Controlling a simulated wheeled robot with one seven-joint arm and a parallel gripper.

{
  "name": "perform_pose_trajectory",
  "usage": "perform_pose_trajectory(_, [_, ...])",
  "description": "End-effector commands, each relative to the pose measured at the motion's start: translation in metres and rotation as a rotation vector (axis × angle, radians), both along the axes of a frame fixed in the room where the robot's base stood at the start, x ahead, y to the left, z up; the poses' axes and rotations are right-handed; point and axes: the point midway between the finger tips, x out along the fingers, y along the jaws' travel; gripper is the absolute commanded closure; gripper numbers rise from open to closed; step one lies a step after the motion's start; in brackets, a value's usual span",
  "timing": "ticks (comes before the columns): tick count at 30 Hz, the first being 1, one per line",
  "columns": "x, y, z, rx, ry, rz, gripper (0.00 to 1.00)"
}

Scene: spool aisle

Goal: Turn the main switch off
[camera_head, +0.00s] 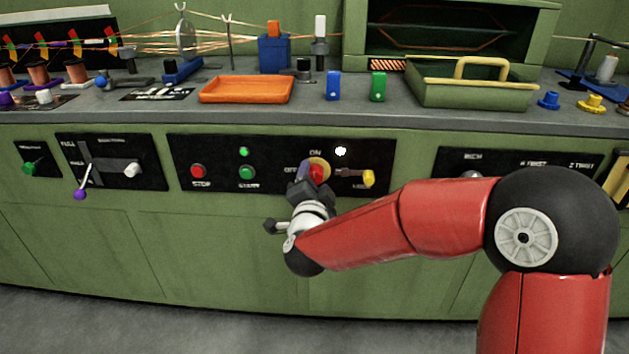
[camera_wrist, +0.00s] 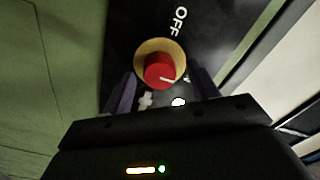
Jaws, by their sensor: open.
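The main switch is a red knob on a round yellow plate, on a black panel with ON above and OFF to its left. In the head view the red knob (camera_head: 317,172) is partly hidden by my gripper (camera_head: 306,186). In the wrist view the red knob (camera_wrist: 158,69) sits ahead, with a white mark on it that points right, away from the OFF lettering (camera_wrist: 179,20). My gripper (camera_wrist: 163,86) is open, one finger on each side below the knob; contact cannot be told. A white lamp (camera_head: 340,151) beside the switch is lit.
Left on the same panel are a red stop button (camera_head: 198,171), a green start button (camera_head: 246,172) and a lit green lamp (camera_head: 243,152). A yellow-ended lever (camera_head: 368,178) is close on the right. The counter (camera_head: 150,113) above holds an orange tray (camera_head: 245,90).

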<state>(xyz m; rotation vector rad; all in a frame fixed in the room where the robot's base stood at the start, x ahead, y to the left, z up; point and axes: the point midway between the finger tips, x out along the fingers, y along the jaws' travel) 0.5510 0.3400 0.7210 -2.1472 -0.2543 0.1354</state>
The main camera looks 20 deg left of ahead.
Motion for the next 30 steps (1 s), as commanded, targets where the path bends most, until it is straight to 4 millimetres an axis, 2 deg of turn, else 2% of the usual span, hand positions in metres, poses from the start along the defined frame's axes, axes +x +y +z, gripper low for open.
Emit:
perform_pose_trajectory(3, [-0.0001,-0.0001,-0.0001,0.0,0.0,0.0,0.42])
perform_pose_trajectory(13, [-0.0003,-0.0001,-0.0001,0.0,0.0,0.0,0.85])
perform_pose_trajectory(22, [-0.0006,0.0002,-0.0011,-0.034,-0.008,0.001,0.85])
perform_pose_trajectory(30, [-0.0014,0.001,-0.002,-0.187,-0.047,0.002,0.85])
